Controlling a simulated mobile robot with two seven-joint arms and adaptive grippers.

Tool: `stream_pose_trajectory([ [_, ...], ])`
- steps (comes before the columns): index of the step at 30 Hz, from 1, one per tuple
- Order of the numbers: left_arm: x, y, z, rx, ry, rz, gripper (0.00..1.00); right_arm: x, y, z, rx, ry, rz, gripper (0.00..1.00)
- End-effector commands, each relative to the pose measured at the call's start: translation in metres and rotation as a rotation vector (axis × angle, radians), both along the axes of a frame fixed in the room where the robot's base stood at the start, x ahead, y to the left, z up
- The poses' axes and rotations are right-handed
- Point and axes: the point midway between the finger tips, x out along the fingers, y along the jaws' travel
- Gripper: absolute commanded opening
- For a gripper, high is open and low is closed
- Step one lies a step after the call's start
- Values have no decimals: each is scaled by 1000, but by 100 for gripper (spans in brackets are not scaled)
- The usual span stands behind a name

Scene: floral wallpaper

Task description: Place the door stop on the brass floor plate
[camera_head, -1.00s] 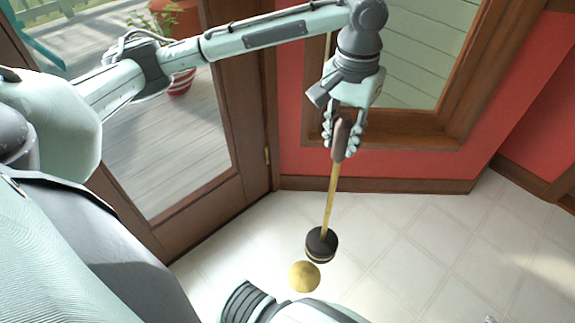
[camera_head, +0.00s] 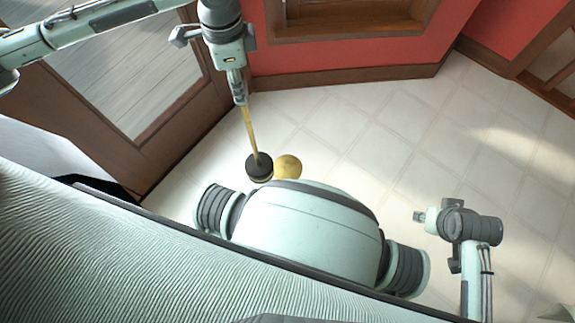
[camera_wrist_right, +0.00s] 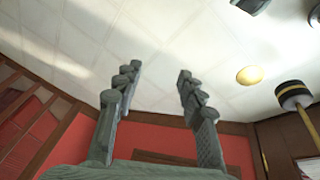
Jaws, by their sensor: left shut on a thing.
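The door stop (camera_head: 259,166) has a thin brass rod and a round black base with a pale band. My left gripper (camera_head: 238,92) is shut on its upper end, hiding most of the handle. The rod leans slightly. The round brass floor plate (camera_head: 288,166) lies on the floor just right of the base; I cannot tell whether the base touches the floor. In the right wrist view, the plate (camera_wrist_right: 249,75) and the door stop's base (camera_wrist_right: 293,93) appear apart at the right. My right gripper (camera_wrist_right: 158,80) is open and empty; it also shows at the lower right of the head view (camera_head: 421,216).
The pale tiled floor (camera_head: 400,130) is clear to the right of the plate. A brown-framed glass door (camera_head: 150,120) stands at the left. A red wall (camera_head: 350,52) with a dark wooden baseboard (camera_head: 340,76) runs behind. My own base covers the floor just in front of the plate.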

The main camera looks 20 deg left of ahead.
Motion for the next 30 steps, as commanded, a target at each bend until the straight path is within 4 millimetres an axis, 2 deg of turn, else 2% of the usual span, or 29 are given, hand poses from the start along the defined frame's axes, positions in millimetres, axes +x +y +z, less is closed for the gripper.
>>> stream_pose_trajectory([
  [2, -1, 1, 2, -1, -9, -42, 0, -3, -2, -2, -2, 15, -5, 40],
  [7, 4, -7, -7, -5, -11, -80, 0, -5, -4, -4, -5, 26, -8, 40],
  [22, 65, -66, -57, -3, -9, -78, 0, -6, -5, 18, -16, 13, -9, 40],
  [30, 80, -80, -69, -1, -9, -76, 0, -7, -5, 26, -21, 10, -10, 40],
])
